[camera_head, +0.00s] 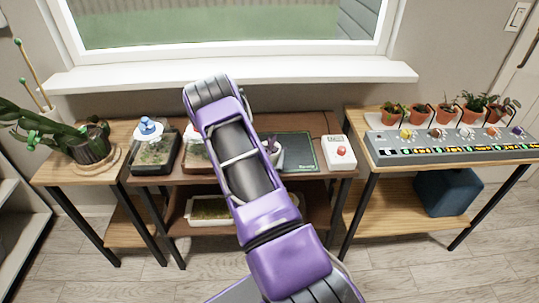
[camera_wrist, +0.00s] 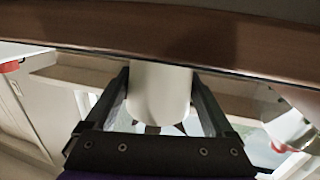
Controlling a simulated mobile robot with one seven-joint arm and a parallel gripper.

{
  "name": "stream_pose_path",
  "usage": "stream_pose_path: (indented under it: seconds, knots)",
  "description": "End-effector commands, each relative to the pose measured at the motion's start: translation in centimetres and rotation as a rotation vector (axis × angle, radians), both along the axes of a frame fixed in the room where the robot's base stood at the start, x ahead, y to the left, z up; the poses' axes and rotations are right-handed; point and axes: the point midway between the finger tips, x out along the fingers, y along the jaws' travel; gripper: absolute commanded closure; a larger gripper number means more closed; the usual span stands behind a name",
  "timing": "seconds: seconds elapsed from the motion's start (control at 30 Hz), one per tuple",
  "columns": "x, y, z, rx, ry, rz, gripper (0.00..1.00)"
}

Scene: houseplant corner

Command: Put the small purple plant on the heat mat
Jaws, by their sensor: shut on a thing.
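The small purple plant in its white pot (camera_head: 275,154) shows just right of my arm in the head view, overlapping the left part of the dark green heat mat (camera_head: 302,151). In the wrist view, my gripper (camera_wrist: 160,78) is shut on the white pot (camera_wrist: 158,98), one finger on each side. Dark leaf tips show at the pot's lower edge in that view. My arm hides the gripper in the head view. I cannot tell whether the pot touches the mat or is held above it.
A white box with a red button (camera_head: 340,152) stands right of the mat. A blue-topped terrarium (camera_head: 153,152) stands left, with another container partly behind my arm. A large cactus (camera_head: 88,145) is far left. Several potted plants and a grey control panel (camera_head: 450,146) fill the right table.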

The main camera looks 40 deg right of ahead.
Motion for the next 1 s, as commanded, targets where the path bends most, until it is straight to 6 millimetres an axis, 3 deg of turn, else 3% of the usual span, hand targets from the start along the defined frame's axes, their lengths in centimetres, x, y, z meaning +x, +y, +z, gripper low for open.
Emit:
stream_pose_path:
  seconds: [0.37, 0.4, 0.43, 0.8, 1.0]
  knots:
    - [0.1, 0.0, -0.4, -0.001, -0.003, 0.000, 0.84]
    - [0.0, 0.0, -0.3, -0.001, -0.002, 0.000, 0.07]
    - [0.0, 0.0, -0.3, 0.000, -0.001, 0.000, 0.01]
    - [0.0, 0.0, 0.4, -0.001, -0.002, 0.000, 0.00]
    - [-2.6, 2.7, 0.1, 0.001, 0.002, 0.003, 0.00]
